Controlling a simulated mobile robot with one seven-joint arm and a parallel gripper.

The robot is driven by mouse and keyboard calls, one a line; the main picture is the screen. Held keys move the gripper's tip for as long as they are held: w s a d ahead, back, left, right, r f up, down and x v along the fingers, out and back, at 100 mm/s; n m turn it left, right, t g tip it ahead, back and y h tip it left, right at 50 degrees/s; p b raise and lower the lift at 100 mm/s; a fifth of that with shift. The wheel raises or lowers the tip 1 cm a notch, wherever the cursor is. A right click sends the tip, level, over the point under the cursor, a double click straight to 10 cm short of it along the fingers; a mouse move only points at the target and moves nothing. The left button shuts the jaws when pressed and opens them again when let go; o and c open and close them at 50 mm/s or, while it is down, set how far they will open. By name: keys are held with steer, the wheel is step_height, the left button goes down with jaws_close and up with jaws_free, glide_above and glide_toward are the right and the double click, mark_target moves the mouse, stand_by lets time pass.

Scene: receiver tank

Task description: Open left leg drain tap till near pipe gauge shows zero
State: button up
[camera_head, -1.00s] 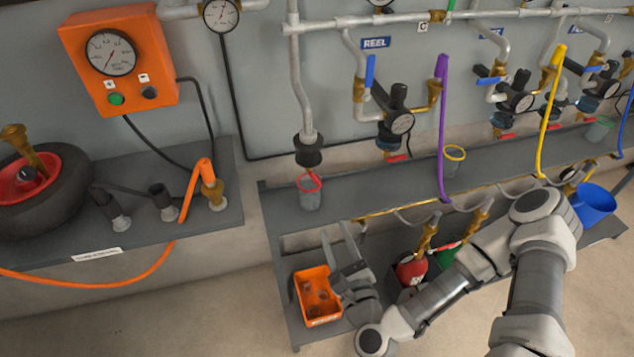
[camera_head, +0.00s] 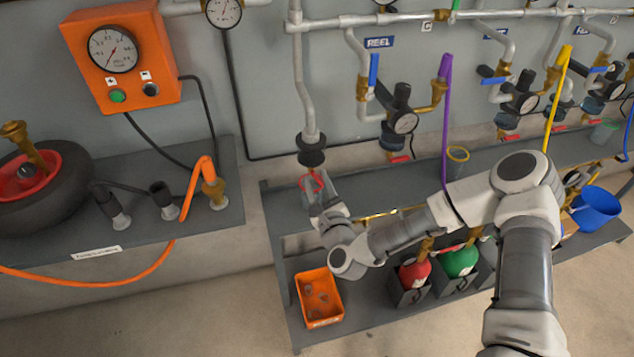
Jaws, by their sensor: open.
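The left leg (camera_head: 302,85) is a grey pipe dropping down the wall at centre left, ending in a black drain fitting (camera_head: 311,150). I cannot make out a separate tap handle on it. A cup with a red rim (camera_head: 312,182) stands on the shelf just below, partly hidden by my gripper. My gripper (camera_head: 314,192) is at the cup, below the black fitting. Its fingers are small in view, and I cannot tell whether they touch anything. A round white gauge (camera_head: 223,11) hangs on the pipe at the top; its reading is too small to tell.
An orange gauge box (camera_head: 122,55) and a wheel (camera_head: 40,188) are at the left. Regulators (camera_head: 402,112) and coloured hoses line the wall to the right. The lower shelf holds an orange bin (camera_head: 320,298), red (camera_head: 415,270) and green (camera_head: 461,261) bottles; a blue bucket (camera_head: 597,206) is at right.

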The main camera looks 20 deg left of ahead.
jaws_close()
steer(key=shift+n, duration=0.3)
stand_by(0.4)
steer(key=n+b, duration=0.1)
steer(key=n, duration=0.4)
steer(key=shift+f+n+b, duration=0.1)
steer(key=shift+n+b, duration=0.2)
steer(key=shift+b, duration=0.05)
steer(key=n+b, duration=0.1)
steer(key=n, duration=0.5)
steer(key=shift+n+b, duration=0.3)
steer(key=shift+b, duration=0.1)
